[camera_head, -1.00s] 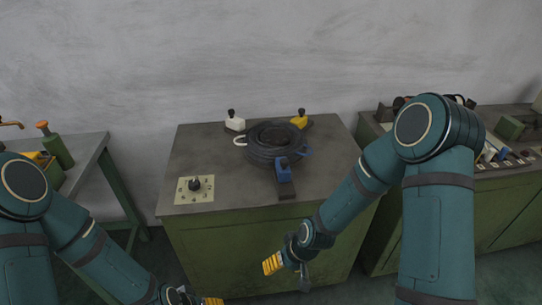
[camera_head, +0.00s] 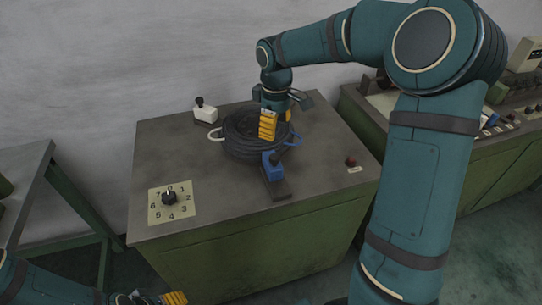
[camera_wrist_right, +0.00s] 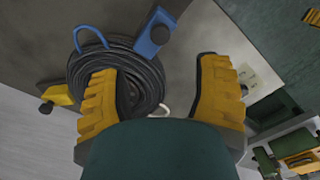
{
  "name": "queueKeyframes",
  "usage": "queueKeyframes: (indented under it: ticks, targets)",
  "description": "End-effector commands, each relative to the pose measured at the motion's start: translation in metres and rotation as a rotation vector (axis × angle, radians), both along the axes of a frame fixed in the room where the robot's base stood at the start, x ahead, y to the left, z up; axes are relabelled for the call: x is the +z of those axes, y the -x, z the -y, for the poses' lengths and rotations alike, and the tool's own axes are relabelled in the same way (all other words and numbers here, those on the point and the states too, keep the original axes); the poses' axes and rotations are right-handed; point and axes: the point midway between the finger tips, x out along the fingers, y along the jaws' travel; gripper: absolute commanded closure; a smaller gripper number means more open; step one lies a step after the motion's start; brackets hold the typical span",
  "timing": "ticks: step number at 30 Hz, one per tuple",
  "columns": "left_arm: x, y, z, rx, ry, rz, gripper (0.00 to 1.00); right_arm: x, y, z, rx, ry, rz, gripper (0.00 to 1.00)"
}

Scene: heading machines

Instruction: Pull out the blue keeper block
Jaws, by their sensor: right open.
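The blue keeper block (camera_head: 270,164) has a dark knob and sits on a dark slide at the front of a round black ribbed turret (camera_head: 243,146). It also shows at the top of the right wrist view (camera_wrist_right: 153,36). My right gripper (camera_head: 271,126) is over the turret, behind the keeper block and apart from it. Its yellow fingers are open, and nothing shows held between them in the wrist view (camera_wrist_right: 154,80). My left gripper (camera_head: 165,298) is at the bottom edge, partly cut off; its jaw state is unclear.
A white block (camera_head: 208,115) with a black knob stands behind left. A yellow block (camera_wrist_right: 60,95) shows in the wrist view. A white loop and a blue loop stick out from the turret. A numbered dial (camera_head: 171,203) and red button (camera_head: 351,161) sit on the grey top, elsewhere mostly bare.

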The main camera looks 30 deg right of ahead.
Motion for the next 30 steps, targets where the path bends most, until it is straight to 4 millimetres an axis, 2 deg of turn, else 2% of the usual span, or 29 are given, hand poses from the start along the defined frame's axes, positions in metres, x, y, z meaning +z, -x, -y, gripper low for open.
queueKeyframes:
  ticks: [1,6,15,21,30]
  targets:
    - [-0.004,0.001,0.0,-0.002,0.0,-0.002,0.38,-0.013,0.0,0.0,0.0,-0.002,-0.003,0.36]
    - [-0.011,0.003,0.0,-0.005,0.002,-0.007,0.38,-0.048,0.0,0.0,-0.001,-0.002,-0.003,0.36]
    - [-0.021,0.003,0.0,-0.007,0.001,-0.006,0.38,-0.098,0.0,0.0,-0.001,-0.002,-0.002,0.36]
    - [-0.024,0.002,0.0,-0.006,0.001,-0.004,0.38,-0.111,0.0,0.0,-0.002,-0.002,0.0,0.36]
    - [-0.023,0.002,0.0,-0.006,0.001,-0.003,0.38,-0.113,0.0,0.0,-0.002,-0.001,0.0,0.36]
